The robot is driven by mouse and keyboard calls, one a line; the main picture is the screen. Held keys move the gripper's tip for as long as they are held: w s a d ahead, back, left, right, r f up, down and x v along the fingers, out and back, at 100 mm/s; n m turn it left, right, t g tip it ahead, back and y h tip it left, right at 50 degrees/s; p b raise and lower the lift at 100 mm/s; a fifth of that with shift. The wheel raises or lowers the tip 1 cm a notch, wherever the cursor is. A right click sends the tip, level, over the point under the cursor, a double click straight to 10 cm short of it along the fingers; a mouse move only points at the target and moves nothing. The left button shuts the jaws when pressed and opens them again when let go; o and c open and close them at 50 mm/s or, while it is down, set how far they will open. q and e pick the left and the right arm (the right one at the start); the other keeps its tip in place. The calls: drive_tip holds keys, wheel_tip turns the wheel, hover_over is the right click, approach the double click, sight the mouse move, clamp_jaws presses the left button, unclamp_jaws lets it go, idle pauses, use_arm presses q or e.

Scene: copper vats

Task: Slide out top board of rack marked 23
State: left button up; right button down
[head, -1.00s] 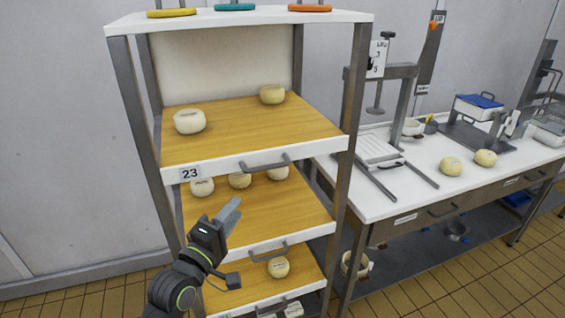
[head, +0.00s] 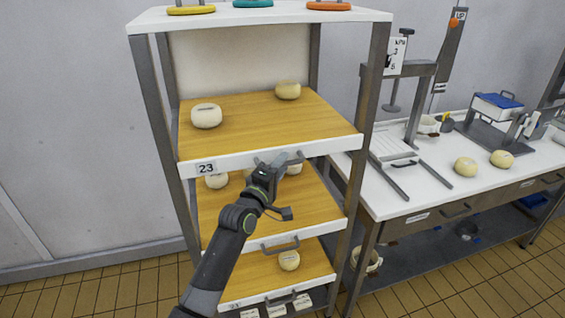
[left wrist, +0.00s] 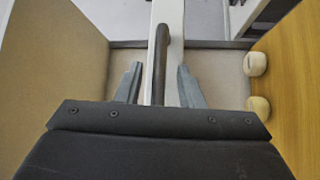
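The rack (head: 151,120) has several pull-out wooden boards with white front edges. The top board (head: 250,125) carries the label 23 (head: 206,168) on its front edge, and two pale round cheeses (head: 206,116) (head: 288,90) lie on it. Its grey handle (head: 296,158) is partly hidden by my left gripper (head: 275,163). In the left wrist view the handle (left wrist: 161,55) runs between the two fingers of my left gripper (left wrist: 158,85). The fingers stand apart on either side of it, with gaps showing. My right gripper is not in view.
Lower boards (head: 325,200) (head: 265,280) with more cheeses and their own handles sit below. A white worktable (head: 440,192) with a press (head: 412,90) and cheeses stands close on the right. Tiled floor (head: 110,295) is clear at the left.

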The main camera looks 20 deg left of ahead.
use_arm(q)
drive_tip(key=shift+w+d+r, duration=0.1)
drive_tip(key=shift+w, duration=0.45)
drive_tip(key=shift+c, duration=0.4)
clamp_jaws()
